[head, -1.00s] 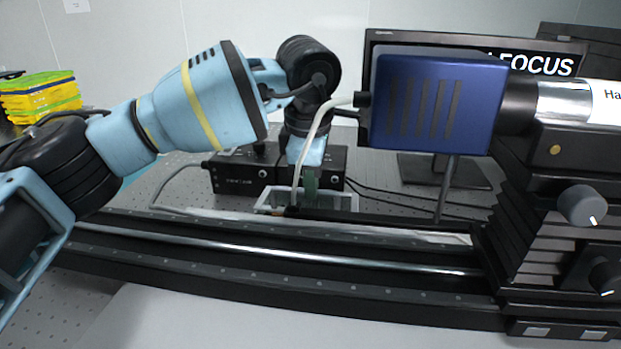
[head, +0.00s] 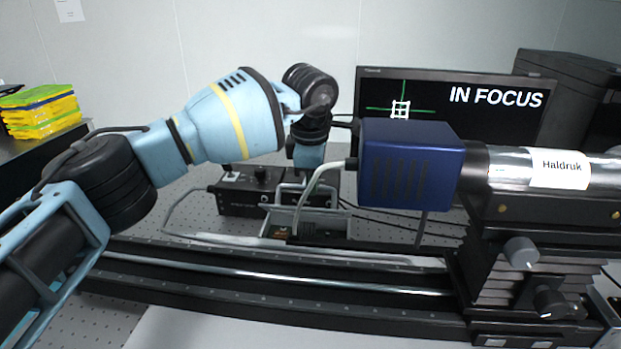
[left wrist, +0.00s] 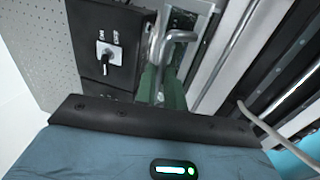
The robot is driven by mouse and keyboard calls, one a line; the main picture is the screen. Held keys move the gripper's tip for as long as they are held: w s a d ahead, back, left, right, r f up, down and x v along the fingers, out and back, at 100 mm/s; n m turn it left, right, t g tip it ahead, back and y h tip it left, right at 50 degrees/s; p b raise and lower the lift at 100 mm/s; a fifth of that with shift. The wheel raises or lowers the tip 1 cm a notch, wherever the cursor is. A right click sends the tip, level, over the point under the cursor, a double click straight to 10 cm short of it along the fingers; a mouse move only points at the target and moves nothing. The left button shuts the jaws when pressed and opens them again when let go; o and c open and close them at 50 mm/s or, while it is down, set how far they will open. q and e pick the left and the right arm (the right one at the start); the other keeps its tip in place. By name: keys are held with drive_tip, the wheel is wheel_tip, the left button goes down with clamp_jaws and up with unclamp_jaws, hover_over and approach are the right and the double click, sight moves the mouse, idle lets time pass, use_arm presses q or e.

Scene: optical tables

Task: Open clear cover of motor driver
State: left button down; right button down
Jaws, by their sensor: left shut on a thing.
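The motor driver (head: 330,236) is a low open-topped box with a pale rim behind the black rail. Dark parts and an orange patch show inside it. Its clear cover (head: 284,192) shows as a pale frame above the box, apparently tilted up at the back; how far is hard to tell. My left gripper (head: 304,174) reaches down to the cover from above, its fingers small and partly hidden. In the left wrist view its green finger pads (left wrist: 164,88) are shut on a bent metal handle (left wrist: 160,62). My right gripper is not in view.
A blue camera (head: 412,165) on a black stage stands right of my left wrist. A pale cable runs from it down in front of the driver. A black control box (head: 236,200) stands behind. The long black rail (head: 250,285) crosses in front. A monitor (head: 480,125) reads IN FOCUS.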

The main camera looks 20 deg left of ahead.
use_arm(q)
drive_tip(key=shift+f, duration=0.45)
drive_tip(key=c, duration=1.8)
unclamp_jaws()
drive_tip(key=o, duration=0.3)
drive_tip(key=shift+w, duration=0.25)
drive_tip(key=shift+s+r, duration=0.15)
drive_tip(key=shift+r, duration=0.1)
drive_tip(key=shift+v, duration=3.75)
